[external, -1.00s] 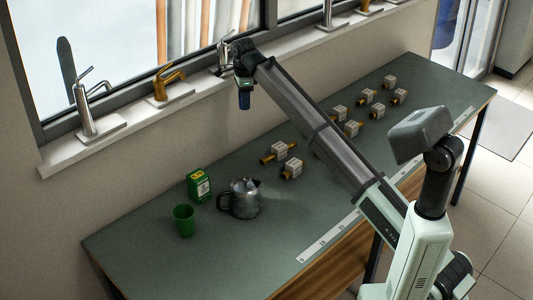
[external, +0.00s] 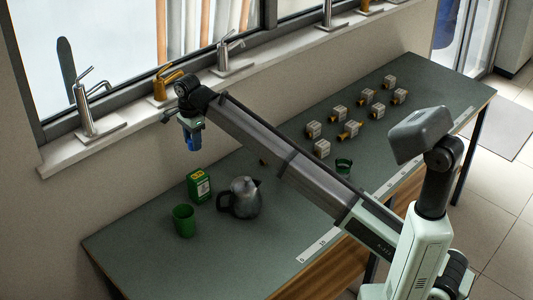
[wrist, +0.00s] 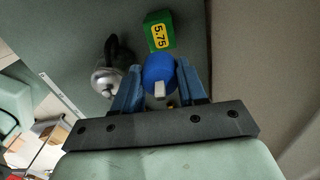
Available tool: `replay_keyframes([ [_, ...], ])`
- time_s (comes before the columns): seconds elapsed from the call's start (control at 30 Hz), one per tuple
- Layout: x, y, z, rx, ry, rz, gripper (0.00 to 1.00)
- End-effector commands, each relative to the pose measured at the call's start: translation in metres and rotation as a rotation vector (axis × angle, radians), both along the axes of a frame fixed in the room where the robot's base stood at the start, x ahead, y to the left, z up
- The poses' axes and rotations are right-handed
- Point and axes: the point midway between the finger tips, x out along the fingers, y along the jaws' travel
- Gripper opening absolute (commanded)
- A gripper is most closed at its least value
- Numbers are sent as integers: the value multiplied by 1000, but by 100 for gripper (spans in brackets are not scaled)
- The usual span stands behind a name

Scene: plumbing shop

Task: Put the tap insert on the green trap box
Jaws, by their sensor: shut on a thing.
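The tap insert, a blue rounded piece with a pale grey stem (wrist: 158,70), sits between the fingers of my gripper (wrist: 158,84), which is shut on it. In the external view my gripper (external: 190,135) hangs in the air above the back of the bench. The green trap box (external: 199,185) stands on the bench below and slightly right of it. In the wrist view the green trap box (wrist: 159,30) lies just beyond the insert and shows a yellow label reading 5.75. The insert and box look apart.
A grey metal pot (external: 244,198) and a green cup (external: 183,220) stand close to the box. Several brass-and-white valves (external: 322,148) and a dark green ring-like item (external: 343,165) are to the right. Taps (external: 88,110) line the window sill.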

Motion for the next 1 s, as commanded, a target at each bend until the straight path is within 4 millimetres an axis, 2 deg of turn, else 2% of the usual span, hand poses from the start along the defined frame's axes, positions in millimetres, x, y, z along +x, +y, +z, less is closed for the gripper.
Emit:
replay_keyframes([
  [0.27, 0, -1, -27, -1, 1, -1, 1],
  [0.6, 0, -1, -76, 0, 0, -2, 1],
  [0.77, 0, -1, -86, 0, 0, -2, 1],
  [1.0, 0, -1, -114, -1, 1, -2, 1],
])
